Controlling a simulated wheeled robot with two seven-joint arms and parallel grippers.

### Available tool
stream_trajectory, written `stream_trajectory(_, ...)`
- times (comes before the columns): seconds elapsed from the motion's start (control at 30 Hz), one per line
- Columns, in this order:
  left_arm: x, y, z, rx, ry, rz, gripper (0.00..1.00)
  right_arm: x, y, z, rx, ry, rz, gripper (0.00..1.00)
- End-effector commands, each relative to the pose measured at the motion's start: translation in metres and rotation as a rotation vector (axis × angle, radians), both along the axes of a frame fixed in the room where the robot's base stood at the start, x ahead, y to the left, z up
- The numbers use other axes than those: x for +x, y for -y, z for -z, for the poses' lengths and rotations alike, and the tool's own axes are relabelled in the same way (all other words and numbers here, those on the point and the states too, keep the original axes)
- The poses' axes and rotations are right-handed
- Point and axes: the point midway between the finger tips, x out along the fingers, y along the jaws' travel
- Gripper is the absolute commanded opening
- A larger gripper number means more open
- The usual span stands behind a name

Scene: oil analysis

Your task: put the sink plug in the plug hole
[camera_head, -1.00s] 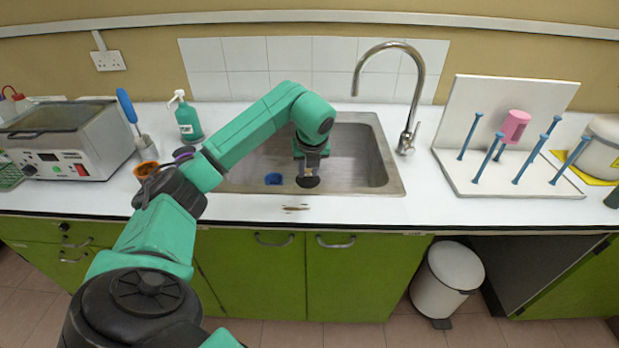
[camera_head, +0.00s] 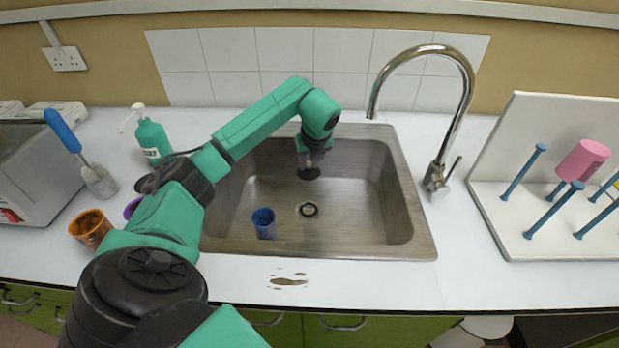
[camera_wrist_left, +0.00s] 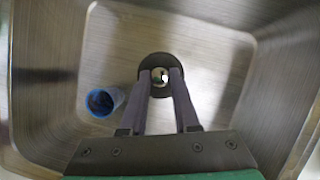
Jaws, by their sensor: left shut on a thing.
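My left gripper (camera_head: 311,160) points down over the sink and is shut on the sink plug (camera_head: 309,174), a dark round disc. The left wrist view shows the gripper (camera_wrist_left: 160,78) with its fingers on the light knob of the plug (camera_wrist_left: 158,59). The plug hole (camera_head: 309,209) is a metal-rimmed ring with a dark centre in the sink floor. In the head view the plug appears above and behind the hole, apart from it; its exact height is unclear. I cannot make out the hole in the wrist view. My right gripper is out of view.
The tall tap (camera_head: 465,100) rises at the right. An orange cup (camera_head: 91,229), a green bottle (camera_head: 152,137) and a drying rack (camera_head: 490,215) stand on the counter.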

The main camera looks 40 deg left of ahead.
Motion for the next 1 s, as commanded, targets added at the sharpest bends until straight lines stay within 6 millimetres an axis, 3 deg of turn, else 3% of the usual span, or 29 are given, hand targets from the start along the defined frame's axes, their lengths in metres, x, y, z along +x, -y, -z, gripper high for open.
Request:
stream_trajectory(0.17,0.0,0.0,0.039,-0.002,-0.004,0.0,0.0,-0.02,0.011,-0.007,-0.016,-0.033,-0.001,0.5)
stream_trajectory(0.5,0.0,0.0,0.11,-0.002,-0.002,0.0,0.0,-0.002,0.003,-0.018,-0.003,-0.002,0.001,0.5)
stream_trajectory(0.67,0.0,0.0,0.129,-0.002,-0.002,0.0,0.0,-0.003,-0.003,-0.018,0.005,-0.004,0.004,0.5)
stream_trajectory(0.83,0.0,0.0,0.161,-0.002,-0.002,0.0,0.0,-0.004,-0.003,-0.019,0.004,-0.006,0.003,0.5)
stream_trajectory(1.0,0.001,0.0,0.166,-0.001,0.001,0.002,0.0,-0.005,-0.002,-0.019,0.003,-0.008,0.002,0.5)
